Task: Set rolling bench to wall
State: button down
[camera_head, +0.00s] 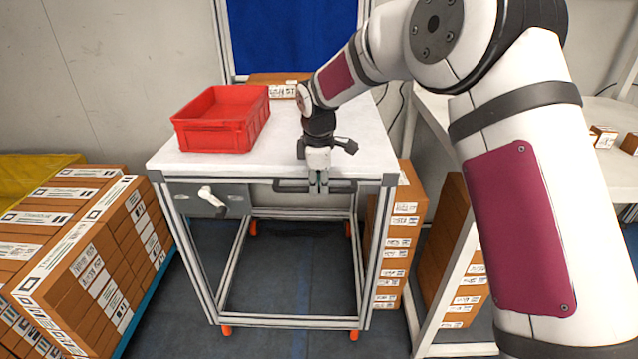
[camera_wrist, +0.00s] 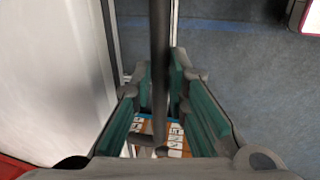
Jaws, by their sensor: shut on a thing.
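The rolling bench (camera_head: 300,160) has a white top, a grey metal frame and orange casters. It stands close to the back wall (camera_head: 110,60). A dark bar handle (camera_head: 340,187) runs along its front edge. My gripper (camera_head: 318,184) points down at the front edge and is shut on this handle. In the wrist view the dark handle (camera_wrist: 159,60) passes between the teal finger pads of my gripper (camera_wrist: 160,95).
A red crate (camera_head: 212,137) and a cardboard box (camera_head: 284,91) sit on the bench top. Stacked boxes (camera_head: 90,240) stand on the left. More boxes (camera_head: 402,235) stand right of the bench, beside another white table (camera_head: 435,110). Floor in front (camera_head: 270,345) is clear.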

jog(key=shift+w+d+r, duration=0.1)
jog(key=shift+w+r, duration=0.05)
jog(key=shift+w, duration=0.15)
jog(key=c, duration=1.6)
grip_release()
jog(key=shift+w, duration=0.1)
jog(key=shift+o, duration=0.2)
notch_tip(320, 180, up, 12)
jog(key=s, duration=0.2)
jog(key=shift+s+f, duration=0.2)
jog(key=shift+s, duration=0.1)
